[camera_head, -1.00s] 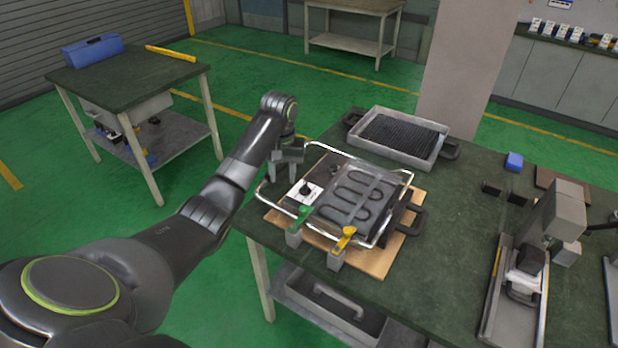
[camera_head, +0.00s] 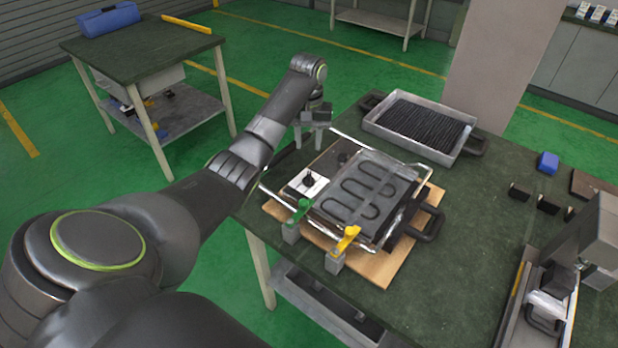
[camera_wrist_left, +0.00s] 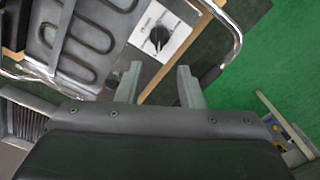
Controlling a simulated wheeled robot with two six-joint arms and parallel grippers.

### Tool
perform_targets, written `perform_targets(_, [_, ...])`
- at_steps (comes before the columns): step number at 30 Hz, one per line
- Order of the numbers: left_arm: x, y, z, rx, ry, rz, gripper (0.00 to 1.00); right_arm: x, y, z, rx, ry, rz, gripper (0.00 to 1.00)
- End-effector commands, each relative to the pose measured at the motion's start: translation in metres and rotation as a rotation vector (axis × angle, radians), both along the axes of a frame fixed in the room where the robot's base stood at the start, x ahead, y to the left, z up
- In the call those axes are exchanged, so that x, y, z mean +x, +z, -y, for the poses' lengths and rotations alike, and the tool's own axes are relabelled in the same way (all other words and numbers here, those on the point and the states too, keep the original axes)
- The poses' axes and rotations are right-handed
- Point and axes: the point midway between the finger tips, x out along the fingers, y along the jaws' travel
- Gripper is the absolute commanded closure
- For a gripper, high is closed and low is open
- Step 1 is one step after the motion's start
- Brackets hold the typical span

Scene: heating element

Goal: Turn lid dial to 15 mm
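The heating appliance (camera_head: 370,190) lies on a wooden board on the dark green table, its dark plate carrying a looped heating element. A black knob on a white square plate (camera_head: 309,182) is at its left side. It also shows in the wrist view (camera_wrist_left: 159,37); its markings are too small to read. A second small dark knob (camera_head: 343,158) sits farther back. Which knob is the lid dial, I cannot tell. My left gripper (camera_head: 309,146) is open and empty beyond the white plate, apart from it. Its spread fingers show in the wrist view (camera_wrist_left: 160,70). My right gripper is not in view.
A metal frame bar (camera_head: 350,145) rings the appliance. Green (camera_head: 300,208) and yellow (camera_head: 346,240) levers stand at its front. A tray with a black ribbed plate (camera_head: 420,128) is behind. A grey device (camera_head: 560,265) stands right; table between is mostly clear.

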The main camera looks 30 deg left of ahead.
Motion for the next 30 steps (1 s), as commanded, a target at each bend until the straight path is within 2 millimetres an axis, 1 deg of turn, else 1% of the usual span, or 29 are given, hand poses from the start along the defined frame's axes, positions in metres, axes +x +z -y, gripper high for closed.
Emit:
perform_targets(1, [-0.001,-0.014,0.001,-0.001,0.000,-0.003,0.65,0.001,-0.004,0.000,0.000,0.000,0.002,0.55])
perform_targets(2, [-0.001,-0.017,0.001,-0.001,0.000,-0.004,0.65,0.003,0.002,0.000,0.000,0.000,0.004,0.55])
perform_targets(3, [-0.001,-0.026,0.001,-0.001,0.001,-0.005,0.65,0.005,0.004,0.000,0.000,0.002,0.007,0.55])
perform_targets(9, [-0.001,-0.070,0.001,-0.001,0.001,-0.004,0.65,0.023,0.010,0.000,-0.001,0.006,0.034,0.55])
perform_targets(12, [-0.001,-0.089,0.001,-0.001,0.000,-0.003,0.65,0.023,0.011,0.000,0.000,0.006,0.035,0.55])
perform_targets(15, [0.000,-0.104,0.001,0.000,0.000,-0.001,0.65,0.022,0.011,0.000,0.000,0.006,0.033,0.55])
perform_targets(18, [0.000,-0.114,0.000,0.000,0.000,0.000,0.65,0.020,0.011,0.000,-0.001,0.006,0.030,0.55])
perform_targets(21, [0.000,-0.119,0.000,0.000,0.000,0.001,0.65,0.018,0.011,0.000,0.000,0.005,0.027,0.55])
perform_targets(30, [0.000,-0.121,0.000,0.001,-0.001,0.002,0.65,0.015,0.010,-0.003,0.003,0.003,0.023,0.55])
